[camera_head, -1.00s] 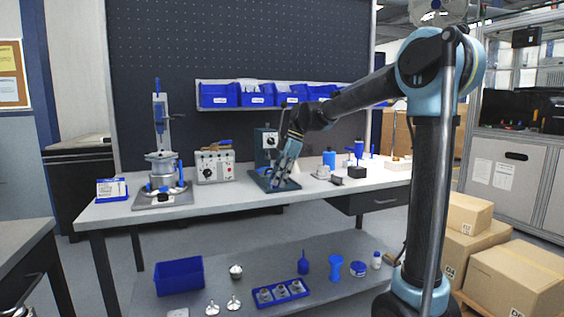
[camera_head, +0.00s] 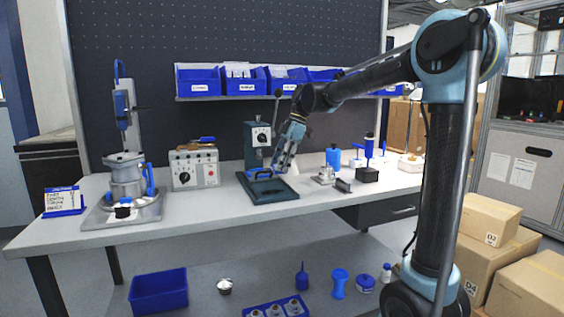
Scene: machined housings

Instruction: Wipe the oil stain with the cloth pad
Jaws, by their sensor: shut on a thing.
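My gripper (camera_head: 283,163) is over the right part of a dark green machine base (camera_head: 268,193) on the bench. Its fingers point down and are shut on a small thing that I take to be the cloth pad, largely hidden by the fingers. A blue piece (camera_head: 262,171) shows at the left of the fingertips, over the base. It is too small to tell whether it is part of the pad. I cannot make out the oil stain.
A dark green upright unit with a dial (camera_head: 258,139) stands behind the base. A grey control box (camera_head: 194,169) and a metal fixture (camera_head: 126,186) are to the left. Small metal parts (camera_head: 325,175) and a blue bottle (camera_head: 333,157) are to the right. The bench front (camera_head: 215,207) is clear.

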